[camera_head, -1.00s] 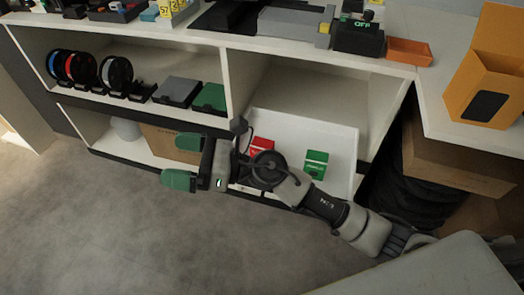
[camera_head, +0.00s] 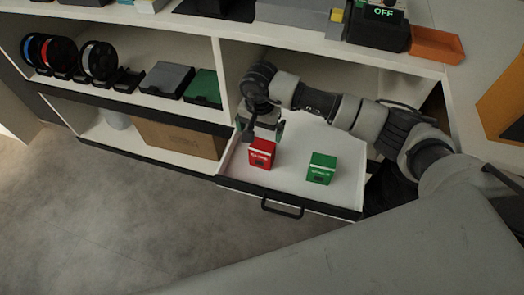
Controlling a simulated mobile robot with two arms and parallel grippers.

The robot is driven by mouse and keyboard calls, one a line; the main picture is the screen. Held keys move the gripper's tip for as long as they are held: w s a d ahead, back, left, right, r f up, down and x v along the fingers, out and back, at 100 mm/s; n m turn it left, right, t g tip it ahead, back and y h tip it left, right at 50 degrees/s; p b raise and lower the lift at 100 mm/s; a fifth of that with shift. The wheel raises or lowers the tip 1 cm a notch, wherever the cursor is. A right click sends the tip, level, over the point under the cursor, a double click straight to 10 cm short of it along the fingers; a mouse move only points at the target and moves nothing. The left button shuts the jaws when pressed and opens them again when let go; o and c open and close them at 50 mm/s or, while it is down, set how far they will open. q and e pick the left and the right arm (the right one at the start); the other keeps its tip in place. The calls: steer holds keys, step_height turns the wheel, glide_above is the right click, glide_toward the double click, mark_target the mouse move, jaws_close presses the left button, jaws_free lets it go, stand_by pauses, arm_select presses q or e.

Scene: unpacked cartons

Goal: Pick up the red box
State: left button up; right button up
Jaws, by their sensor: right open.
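The red box (camera_head: 261,153) stands in the left part of an open white drawer (camera_head: 293,187). A green box (camera_head: 320,168) stands to its right in the same drawer. My right gripper (camera_head: 263,133) is just behind and above the red box, pointing down, with its fingers partly hidden by the box and the wrist. It is open, and I cannot tell whether a finger touches the box. My left gripper is not in view.
The drawer has a black front edge and handle (camera_head: 283,207). Shelves to the left hold spools (camera_head: 100,61), a grey box (camera_head: 169,78), a green case (camera_head: 204,88) and a cardboard box (camera_head: 178,138). An orange tray (camera_head: 436,45) sits on the counter. The floor in front is clear.

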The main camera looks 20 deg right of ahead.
mark_target(262, 145)
step_height(262, 145, down, 2)
steer(key=shift+w+f, duration=0.1)
steer(key=shift+f, duration=0.15)
steer(key=f, duration=0.4)
steer(key=shift+d+f, duration=0.2)
steer(key=shift+d, duration=0.05)
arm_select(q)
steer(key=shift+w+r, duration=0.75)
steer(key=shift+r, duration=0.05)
arm_select(e)
steer(key=shift+f, duration=0.25)
steer(key=shift+c, duration=0.3)
steer(key=c, duration=0.7)
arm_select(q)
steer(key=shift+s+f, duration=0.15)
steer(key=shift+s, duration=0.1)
arm_select(e)
steer(key=c, duration=0.4)
